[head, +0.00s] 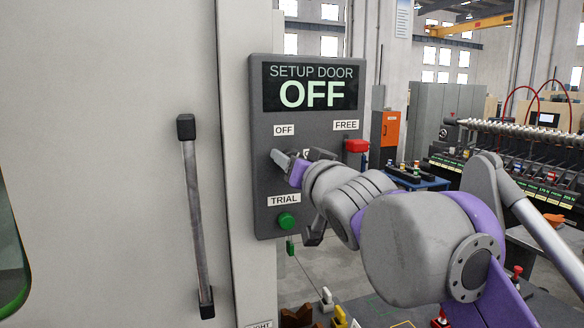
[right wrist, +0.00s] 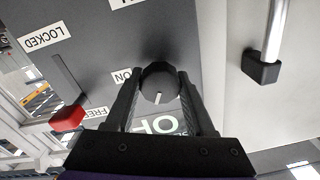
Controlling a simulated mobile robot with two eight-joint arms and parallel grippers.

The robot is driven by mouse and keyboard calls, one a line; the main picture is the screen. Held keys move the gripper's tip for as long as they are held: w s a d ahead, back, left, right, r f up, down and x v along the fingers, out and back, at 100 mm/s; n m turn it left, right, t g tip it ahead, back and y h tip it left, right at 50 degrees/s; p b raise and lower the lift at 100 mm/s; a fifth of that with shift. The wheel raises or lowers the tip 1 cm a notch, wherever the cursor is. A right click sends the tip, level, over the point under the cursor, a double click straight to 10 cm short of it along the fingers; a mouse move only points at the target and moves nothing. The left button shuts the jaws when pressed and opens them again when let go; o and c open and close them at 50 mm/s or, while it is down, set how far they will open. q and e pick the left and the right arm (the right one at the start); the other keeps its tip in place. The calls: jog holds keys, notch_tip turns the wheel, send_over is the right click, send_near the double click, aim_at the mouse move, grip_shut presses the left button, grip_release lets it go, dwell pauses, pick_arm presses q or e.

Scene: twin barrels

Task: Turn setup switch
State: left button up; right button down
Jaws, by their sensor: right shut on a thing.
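The setup switch is a dark round knob (right wrist: 160,85) with a white pointer mark, on a grey control panel (head: 262,215). In the right wrist view the mark points down the picture, towards the display side of the panel. My right gripper (right wrist: 160,95) has its two fingers on either side of the knob and is shut on it. In the head view my right gripper (head: 291,157) sits just below the OFF label (head: 284,130) and hides the knob. The display (head: 310,88) reads "SETUP DOOR OFF". My left gripper is not in view.
A red slider handle (head: 356,146) sits at the FREE label; it also shows in the right wrist view (right wrist: 68,118). A green button (head: 287,222) lies under the TRIAL label. A door handle (head: 194,215) stands left of the panel. Machines fill the right background.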

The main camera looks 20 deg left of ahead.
jog(key=m+b, duration=0.1)
jog(key=m, duration=0.4)
jog(key=shift+m, duration=0.4)
jog(key=m, duration=0.3)
jog(key=shift+m+b, duration=0.35)
jog(key=shift+m, duration=1.45)
jog(key=shift+c, duration=1.3)
grip_release()
jog(key=shift+f, duration=0.1)
